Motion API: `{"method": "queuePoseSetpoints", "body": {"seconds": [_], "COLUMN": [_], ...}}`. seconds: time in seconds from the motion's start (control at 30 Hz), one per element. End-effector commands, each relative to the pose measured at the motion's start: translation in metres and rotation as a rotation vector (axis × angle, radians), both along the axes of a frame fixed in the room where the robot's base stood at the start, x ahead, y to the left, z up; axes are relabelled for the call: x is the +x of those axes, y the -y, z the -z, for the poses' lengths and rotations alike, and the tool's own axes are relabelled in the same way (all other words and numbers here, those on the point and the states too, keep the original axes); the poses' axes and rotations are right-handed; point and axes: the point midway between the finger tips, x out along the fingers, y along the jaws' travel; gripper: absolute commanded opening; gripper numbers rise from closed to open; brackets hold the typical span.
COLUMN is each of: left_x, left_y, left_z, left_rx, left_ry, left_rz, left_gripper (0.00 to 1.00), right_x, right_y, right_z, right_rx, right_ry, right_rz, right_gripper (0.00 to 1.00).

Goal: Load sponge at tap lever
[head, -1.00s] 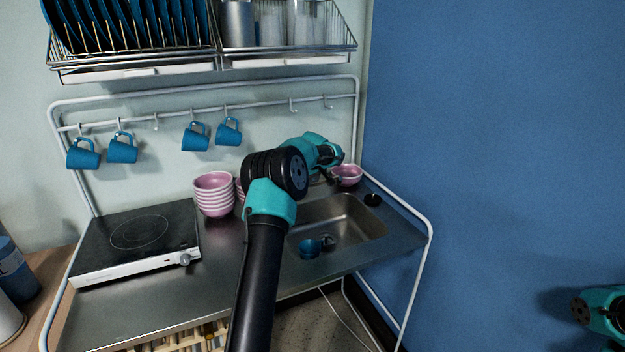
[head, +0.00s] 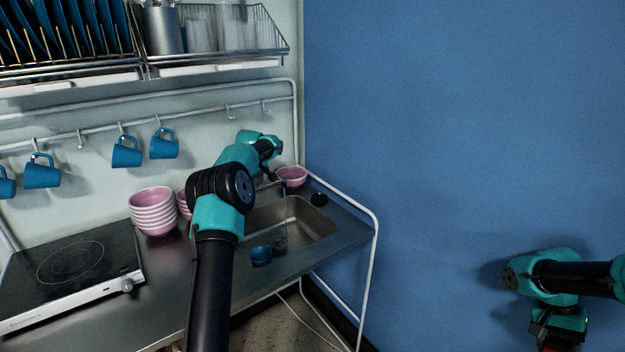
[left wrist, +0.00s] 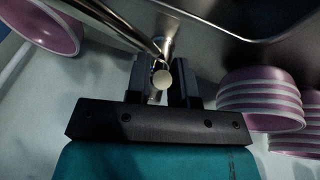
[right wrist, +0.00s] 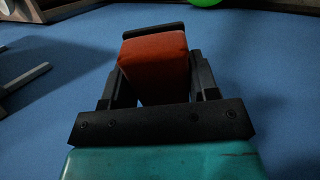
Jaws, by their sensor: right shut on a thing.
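The sponge (right wrist: 155,60) is a red-orange block in the right wrist view. My right gripper (right wrist: 152,85) is shut on it, clear of the sink; at the lower right of the head view the sponge (head: 558,346) shows only as a dark red edge. The tap (head: 272,185) stands at the back of the sink, largely hidden behind my left arm. A thin pale streak like water hangs below its spout. My left gripper (left wrist: 166,80) is at the tap, fingers apart, with the round-ended lever (left wrist: 162,79) in line with the gap. I cannot tell whether they touch it.
The steel sink (head: 312,222) holds a blue cup (head: 261,255). Pink bowls (head: 153,210) stack left of it; another pink bowl (head: 291,176) stands behind. A hob (head: 70,262) is at left. Blue mugs (head: 126,152) hang above. The blue wall side is open.

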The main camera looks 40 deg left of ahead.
Motion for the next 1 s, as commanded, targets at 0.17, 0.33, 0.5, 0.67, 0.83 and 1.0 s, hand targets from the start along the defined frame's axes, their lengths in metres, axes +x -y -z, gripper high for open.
{"method": "queuePoseSetpoints", "body": {"seconds": [0.17,0.33,0.5,0.67,0.83,1.0], "left_x": [0.000,0.000,0.000,-0.002,-0.007,-0.016], "left_y": [0.000,0.000,0.001,0.002,0.007,0.013], "left_z": [0.000,0.000,-0.001,-0.010,-0.032,-0.063], "left_rx": [0.000,-0.001,-0.001,0.000,0.001,0.001], "left_ry": [0.000,0.000,0.000,0.001,0.002,0.002], "left_rz": [-0.001,0.000,0.000,0.000,0.000,0.000], "left_gripper": [0.39,0.46,0.46,0.46,0.46,0.46], "right_x": [0.000,0.000,0.000,0.000,0.000,0.000], "right_y": [0.000,0.000,0.000,0.000,0.000,0.000], "right_z": [0.000,0.000,0.000,0.000,0.000,0.000], "right_rx": [0.000,0.000,0.000,0.000,0.000,0.000], "right_ry": [0.000,0.000,0.000,0.000,0.000,0.000], "right_rz": [0.000,0.000,0.000,0.000,0.000,0.000], "right_gripper": [0.35,0.35,0.35,0.35,0.35,0.35]}}
